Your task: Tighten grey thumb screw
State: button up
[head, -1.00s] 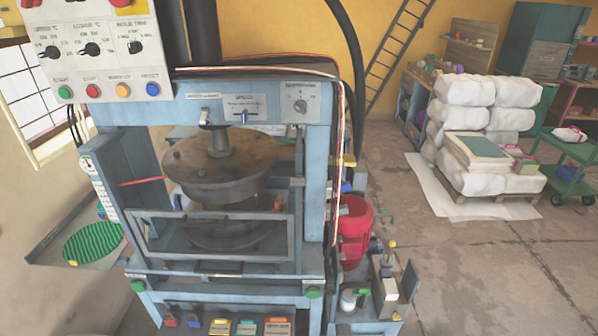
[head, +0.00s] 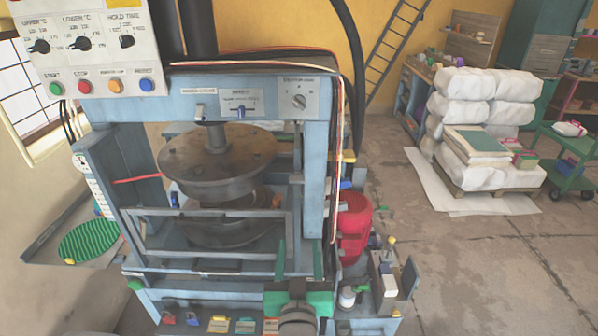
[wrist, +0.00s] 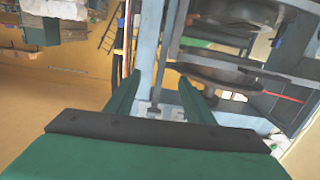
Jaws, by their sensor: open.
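I cannot make out the grey thumb screw for certain in either view. The blue press frame (head: 318,165) stands in front of me, with round steel platens (head: 218,165) and a grey guard frame (head: 165,240) across its front. My gripper (head: 299,255) is at the lower right of the press front, with its green fingers pointing up in the head view. It is open, with nothing seen held. In the wrist view my gripper (wrist: 159,78) has a grey vertical rod (wrist: 157,88) showing between its fingers; I cannot tell what the rod belongs to.
A control panel (head: 95,45) hangs at the upper left. A red drum (head: 354,225) and a small bench (head: 388,300) stand right of the press. A green round mat (head: 88,241) lies at left. Open floor (head: 480,270) is at right, before wrapped bales (head: 487,95).

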send_near(297, 175)
jog(key=w, duration=0.2)
jog(key=shift+t, duration=0.3)
jog(key=w, duration=1)
jog(key=shift+w+d+f, duration=0.1)
jog(key=shift+w+f, duration=0.15)
jog(key=shift+f, duration=0.05)
jog(key=shift+c, duration=0.2)
jog(key=c, duration=1)
